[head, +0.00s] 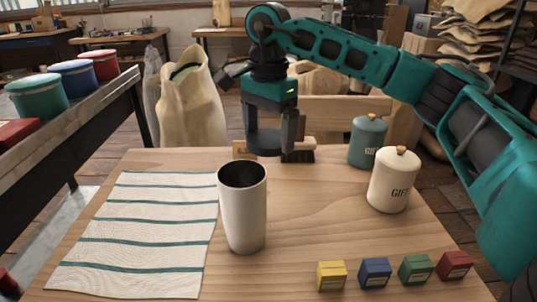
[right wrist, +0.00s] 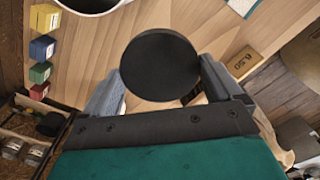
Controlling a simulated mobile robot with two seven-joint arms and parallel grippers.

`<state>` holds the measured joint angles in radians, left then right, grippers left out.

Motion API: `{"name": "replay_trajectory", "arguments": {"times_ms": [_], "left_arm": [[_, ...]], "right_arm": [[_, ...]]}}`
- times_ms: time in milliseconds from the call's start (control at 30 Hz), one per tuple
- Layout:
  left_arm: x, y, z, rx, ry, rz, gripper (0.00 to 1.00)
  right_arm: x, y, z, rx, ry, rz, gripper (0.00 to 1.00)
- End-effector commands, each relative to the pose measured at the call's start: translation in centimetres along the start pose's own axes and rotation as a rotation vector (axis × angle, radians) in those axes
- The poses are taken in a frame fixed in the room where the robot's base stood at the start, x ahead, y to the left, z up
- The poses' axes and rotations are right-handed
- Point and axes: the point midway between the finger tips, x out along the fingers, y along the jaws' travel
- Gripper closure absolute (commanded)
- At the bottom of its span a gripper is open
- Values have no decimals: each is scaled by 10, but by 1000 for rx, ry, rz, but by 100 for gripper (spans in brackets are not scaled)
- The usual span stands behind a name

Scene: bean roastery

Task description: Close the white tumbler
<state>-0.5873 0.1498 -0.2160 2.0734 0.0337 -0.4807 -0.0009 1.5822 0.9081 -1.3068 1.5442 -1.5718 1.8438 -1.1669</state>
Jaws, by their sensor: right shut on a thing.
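The white tumbler (head: 242,215) stands upright and open on the wooden table, its dark inside showing. Its rim also shows at the top edge of the right wrist view (right wrist: 118,6). My right gripper (head: 276,130) is beyond the tumbler and slightly right of it, above the table's far part. It is shut on a round black lid (right wrist: 160,65), which also shows in the head view (head: 263,142). The lid is apart from the tumbler. My left gripper is in neither view.
A striped cloth (head: 140,232) lies left of the tumbler. A cream canister (head: 393,183) and a green canister (head: 367,142) stand right. Yellow (head: 331,275), blue (head: 375,272), green (head: 415,268) and red (head: 454,264) boxes line the front right.

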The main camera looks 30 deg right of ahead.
Motion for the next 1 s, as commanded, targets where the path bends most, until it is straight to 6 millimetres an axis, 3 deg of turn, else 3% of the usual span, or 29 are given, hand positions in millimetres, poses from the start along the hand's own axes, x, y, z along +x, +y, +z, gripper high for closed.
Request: {"name": "replay_trajectory", "arguments": {"times_ms": [100, 300, 800, 1000], "left_arm": [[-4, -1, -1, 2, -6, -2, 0], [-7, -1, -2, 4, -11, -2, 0], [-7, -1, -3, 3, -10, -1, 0], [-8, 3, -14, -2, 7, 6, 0]], "right_arm": [[-25, -1, 1, -2, -1, -2, 36], [-41, 0, 0, -1, -2, 0, 36], [-42, 0, 0, -1, -1, 0, 36], [-45, -5, 8, 7, -1, 1, 36]]}}
